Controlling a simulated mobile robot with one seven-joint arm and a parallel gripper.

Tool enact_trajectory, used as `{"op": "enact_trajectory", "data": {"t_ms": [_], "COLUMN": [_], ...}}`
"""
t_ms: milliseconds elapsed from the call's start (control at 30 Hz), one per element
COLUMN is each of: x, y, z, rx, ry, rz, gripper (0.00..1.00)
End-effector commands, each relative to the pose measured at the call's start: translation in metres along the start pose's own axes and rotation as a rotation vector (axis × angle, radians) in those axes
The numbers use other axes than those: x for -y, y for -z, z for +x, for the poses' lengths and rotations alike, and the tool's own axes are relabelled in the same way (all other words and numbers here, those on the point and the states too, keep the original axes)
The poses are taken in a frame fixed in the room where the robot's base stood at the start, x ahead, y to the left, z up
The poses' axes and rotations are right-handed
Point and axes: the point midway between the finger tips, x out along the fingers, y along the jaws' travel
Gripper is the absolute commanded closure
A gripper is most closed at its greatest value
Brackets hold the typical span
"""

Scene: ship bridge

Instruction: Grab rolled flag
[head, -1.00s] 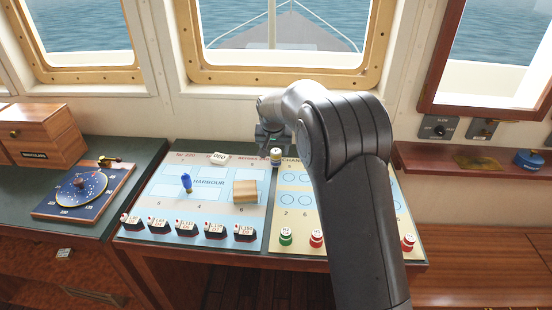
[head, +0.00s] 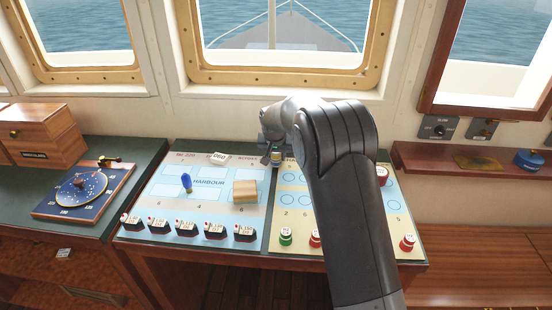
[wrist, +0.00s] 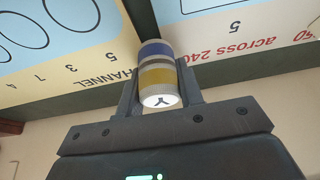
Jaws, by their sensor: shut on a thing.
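The rolled flag is a small upright cylinder with blue, yellow and white bands. It is at the back edge of the chart board, near the join of the blue and cream halves, in the head view (head: 276,160). In the wrist view the rolled flag (wrist: 156,66) sits between the two fingers, its white end with a dark Y mark facing the camera. My gripper (wrist: 157,80) is shut on its sides. In the head view my gripper (head: 270,152) is partly hidden by my arm. I cannot tell whether the flag touches the board.
The board holds a wooden block (head: 245,191), a blue peg (head: 187,183), several dark label blocks (head: 186,228) and green (head: 285,236) and red (head: 407,242) rolls. A white tag (head: 219,158) lies at its back. My arm covers part of the cream half.

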Motion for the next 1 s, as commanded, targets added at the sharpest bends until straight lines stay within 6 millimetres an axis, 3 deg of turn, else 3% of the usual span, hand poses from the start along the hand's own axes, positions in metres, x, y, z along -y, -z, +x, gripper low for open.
{"op": "enact_trajectory", "data": {"t_ms": [200,467,667,800,1000], "x": [0.000,0.000,0.000,0.000,-0.047], "y": [0.000,0.001,0.007,0.018,0.016], "z": [0.000,-0.002,-0.017,-0.041,-0.070], "rx": [0.000,-0.001,-0.002,-0.005,-0.003], "ry": [0.000,0.000,0.001,0.001,0.000], "rz": [0.000,0.000,0.000,0.000,0.005], "gripper": [0.88,0.88,0.88,0.88,0.88]}}
